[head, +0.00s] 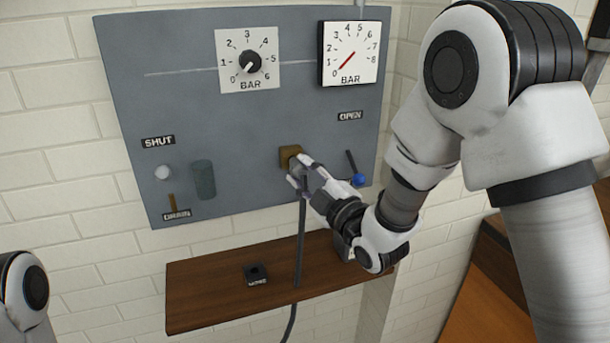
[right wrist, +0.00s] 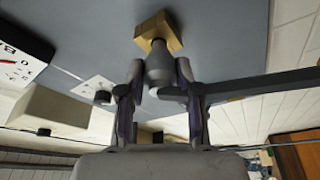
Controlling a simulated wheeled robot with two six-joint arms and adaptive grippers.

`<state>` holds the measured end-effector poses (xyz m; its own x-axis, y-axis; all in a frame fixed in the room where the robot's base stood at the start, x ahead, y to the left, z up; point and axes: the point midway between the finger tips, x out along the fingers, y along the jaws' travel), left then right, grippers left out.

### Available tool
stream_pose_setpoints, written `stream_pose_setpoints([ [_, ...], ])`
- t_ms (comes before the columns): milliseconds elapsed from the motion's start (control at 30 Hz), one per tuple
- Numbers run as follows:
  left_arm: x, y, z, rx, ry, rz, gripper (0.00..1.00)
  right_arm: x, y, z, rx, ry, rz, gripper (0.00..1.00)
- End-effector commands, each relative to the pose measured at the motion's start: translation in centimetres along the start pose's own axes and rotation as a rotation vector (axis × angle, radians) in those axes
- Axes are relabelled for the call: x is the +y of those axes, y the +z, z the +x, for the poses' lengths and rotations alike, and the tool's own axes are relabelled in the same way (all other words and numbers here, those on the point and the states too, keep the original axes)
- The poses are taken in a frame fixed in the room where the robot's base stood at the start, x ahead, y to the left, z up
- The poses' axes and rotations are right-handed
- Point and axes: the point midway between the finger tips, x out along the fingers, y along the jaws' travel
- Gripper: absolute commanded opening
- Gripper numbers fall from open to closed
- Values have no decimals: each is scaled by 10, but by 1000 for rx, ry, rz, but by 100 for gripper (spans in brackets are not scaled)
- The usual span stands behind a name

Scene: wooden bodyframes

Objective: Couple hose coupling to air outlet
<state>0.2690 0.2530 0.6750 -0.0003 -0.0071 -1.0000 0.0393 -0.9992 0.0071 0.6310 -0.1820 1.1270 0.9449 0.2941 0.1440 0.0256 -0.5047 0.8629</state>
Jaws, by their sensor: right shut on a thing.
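The air outlet is a brass-coloured block (head: 290,155) on the lower middle of the grey panel; it also shows at the top of the right wrist view (right wrist: 157,32). My right gripper (head: 298,173) is just in front of it. In the right wrist view its fingers (right wrist: 158,76) are shut on the grey hose coupling (right wrist: 159,66). The coupling's narrow end points at the brass block and appears to meet it; I cannot tell whether it is locked on. A dark hose (head: 301,240) hangs from the coupling past the shelf. My left gripper is out of view.
The grey panel (head: 185,90) carries a pressure knob (head: 249,61), a gauge (head: 349,54) reading near zero, a blue-ended lever (head: 356,173) right of my gripper, and a white knob (head: 162,172). A wooden shelf (head: 205,290) below holds a small black block (head: 255,274).

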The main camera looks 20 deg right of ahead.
Motion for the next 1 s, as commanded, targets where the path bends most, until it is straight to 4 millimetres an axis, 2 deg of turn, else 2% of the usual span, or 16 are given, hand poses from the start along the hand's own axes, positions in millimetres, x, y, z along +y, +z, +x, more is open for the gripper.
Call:
stream_pose_setpoints([
  [767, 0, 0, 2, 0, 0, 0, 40, 0, 6, 19, 1, 2, 0, 0],
  [800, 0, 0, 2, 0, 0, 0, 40, 1, 6, 19, 1, 2, 0, 38],
  [867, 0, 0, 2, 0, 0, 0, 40, 1, 6, 19, 1, 1, 0, 59],
  [900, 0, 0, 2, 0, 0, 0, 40, 1, 6, 19, 1, 1, 0, 63],
  [1000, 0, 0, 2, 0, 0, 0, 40, 1, 6, 19, 1, 1, 0, 63],
])
